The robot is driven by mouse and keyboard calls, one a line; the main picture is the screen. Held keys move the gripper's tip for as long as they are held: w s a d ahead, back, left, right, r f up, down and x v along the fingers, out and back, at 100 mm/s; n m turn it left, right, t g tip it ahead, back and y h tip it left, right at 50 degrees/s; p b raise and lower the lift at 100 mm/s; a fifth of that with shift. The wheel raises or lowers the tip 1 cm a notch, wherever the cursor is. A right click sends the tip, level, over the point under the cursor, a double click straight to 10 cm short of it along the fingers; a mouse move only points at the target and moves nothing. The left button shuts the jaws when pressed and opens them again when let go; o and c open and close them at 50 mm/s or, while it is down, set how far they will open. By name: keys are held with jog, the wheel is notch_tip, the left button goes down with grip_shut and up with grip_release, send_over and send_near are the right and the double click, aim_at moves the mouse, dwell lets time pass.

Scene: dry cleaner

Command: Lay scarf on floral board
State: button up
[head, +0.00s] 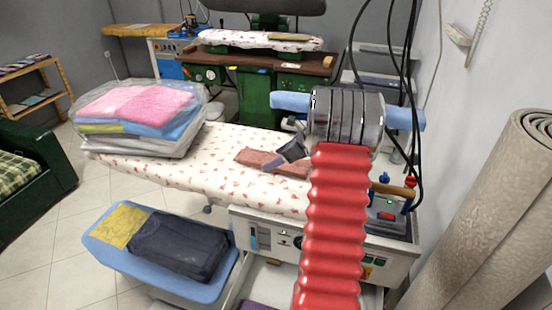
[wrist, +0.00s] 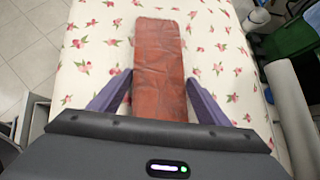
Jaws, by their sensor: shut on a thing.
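The scarf (head: 256,157) is a folded reddish-brown strip. It is over the floral board (head: 225,145), a white ironing surface with small red flowers, and looks flat against it; I cannot tell whether it fully rests there. My gripper (head: 275,163) is at the scarf's middle, partly hidden by my arm in the head view.
A plastic-wrapped stack of folded clothes (head: 140,115) sits on the board's left end. A lower blue shelf (head: 110,240) holds dark and yellow folded cloth. A rolled beige carpet (head: 490,220) stands at the right. Black cables hang behind my arm.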

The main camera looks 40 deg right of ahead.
jog(key=o, duration=1.6)
jog(key=shift+r, duration=0.1)
jog(key=v, duration=1.2)
jog(key=shift+a, duration=0.1)
